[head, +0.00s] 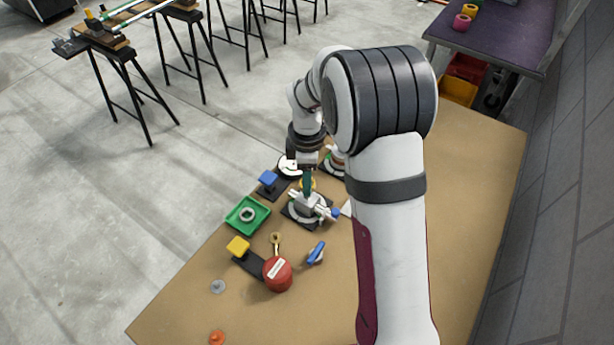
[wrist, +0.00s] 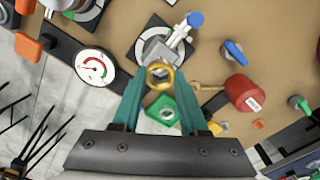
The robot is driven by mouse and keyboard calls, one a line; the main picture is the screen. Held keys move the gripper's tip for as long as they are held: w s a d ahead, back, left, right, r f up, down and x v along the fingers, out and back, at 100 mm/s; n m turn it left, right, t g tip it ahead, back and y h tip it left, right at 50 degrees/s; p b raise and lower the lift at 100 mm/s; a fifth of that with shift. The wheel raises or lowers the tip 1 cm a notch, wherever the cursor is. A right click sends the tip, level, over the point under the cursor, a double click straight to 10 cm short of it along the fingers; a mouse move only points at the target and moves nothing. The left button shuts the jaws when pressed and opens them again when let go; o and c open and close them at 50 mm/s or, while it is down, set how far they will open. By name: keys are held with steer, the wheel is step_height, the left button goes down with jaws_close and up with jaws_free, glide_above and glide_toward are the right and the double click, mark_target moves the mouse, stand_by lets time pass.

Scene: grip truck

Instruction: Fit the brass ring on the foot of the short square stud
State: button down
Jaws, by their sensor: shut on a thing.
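The brass ring (wrist: 160,66) is between the teal fingertips of my gripper (wrist: 159,76) in the wrist view, its hole facing the camera. My gripper is shut on it. In the head view the ring (head: 308,183) is a small gold patch at the fingertips of my gripper (head: 307,182). Just beyond the ring in the wrist view is a grey metal fixture (wrist: 158,48) with pale rods, on a dark square plate. The ring overlaps its near edge in the picture; I cannot tell whether they touch. I cannot clearly make out the short square stud or its foot.
A green tray (head: 233,226) with a grey ring inside, a red cylinder (head: 278,280), a blue-handled valve (head: 316,252), a yellow knob (head: 238,245) and a blue knob (head: 268,178) surround the fixture. A round gauge (wrist: 94,67) lies left in the wrist view.

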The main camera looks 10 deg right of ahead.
steer(key=shift+f, duration=0.2)
steer(key=shift+f, duration=0.7)
steer(key=shift+f, duration=0.1)
stand_by(0.4)
steer(key=shift+f, duration=0.55)
steer(key=shift+f, duration=0.2)
steer(key=shift+f, duration=0.25)
steer(key=shift+f, duration=0.25)
stand_by(0.8)
steer(key=shift+c, duration=1.8)
jaws_free()
steer(key=shift+o, duration=0.2)
